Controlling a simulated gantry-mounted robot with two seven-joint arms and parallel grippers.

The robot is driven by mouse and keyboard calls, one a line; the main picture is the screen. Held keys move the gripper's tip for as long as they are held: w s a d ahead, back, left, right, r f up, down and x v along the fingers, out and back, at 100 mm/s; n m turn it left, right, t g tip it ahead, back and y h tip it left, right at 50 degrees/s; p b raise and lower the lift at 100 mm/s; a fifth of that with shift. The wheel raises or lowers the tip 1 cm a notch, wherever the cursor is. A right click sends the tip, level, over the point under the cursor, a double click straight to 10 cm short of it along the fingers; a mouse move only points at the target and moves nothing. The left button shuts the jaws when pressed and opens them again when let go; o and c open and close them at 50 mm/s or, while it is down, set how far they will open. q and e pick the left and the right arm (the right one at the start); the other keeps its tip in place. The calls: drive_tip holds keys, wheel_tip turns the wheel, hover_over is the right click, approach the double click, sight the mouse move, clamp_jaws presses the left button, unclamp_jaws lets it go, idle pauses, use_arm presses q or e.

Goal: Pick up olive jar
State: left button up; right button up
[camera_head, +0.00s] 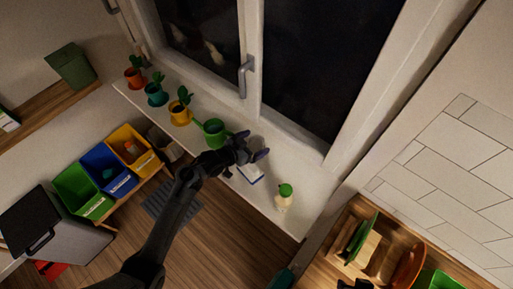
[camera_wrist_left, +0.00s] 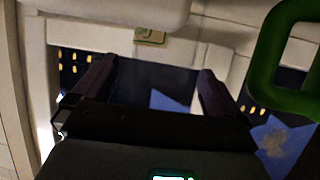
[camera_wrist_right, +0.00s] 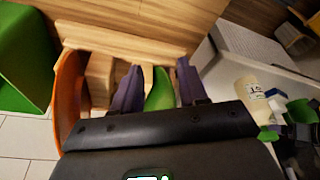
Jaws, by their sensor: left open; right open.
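No jar clearly marked as olives shows. A cream jar-like bottle with a green cap (camera_head: 284,199) stands upright on the window sill in the head view. My left gripper (camera_head: 254,145) is open and empty over the sill, left of the bottle, near a green watering can (camera_head: 214,132). My right gripper (camera_wrist_right: 158,82) is open above a wooden rack with a green board (camera_wrist_right: 160,92) seen between its fingers; only a dark part shows at the head view's bottom edge.
Potted plants (camera_head: 180,110) line the sill (camera_head: 310,205) to the left, below the window. A white and blue item (camera_head: 250,173) lies under my left gripper. Coloured bins (camera_head: 107,172) stand at the left. The wooden rack (camera_head: 365,248) and an orange board (camera_head: 408,266) are at the lower right.

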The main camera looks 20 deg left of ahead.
sight(260, 140)
use_arm(q)
drive_tip(key=shift+x, duration=1.85)
drive_tip(key=shift+a, duration=0.1)
drive_tip(key=c, duration=1.3)
drive_tip(key=shift+r, duration=0.1)
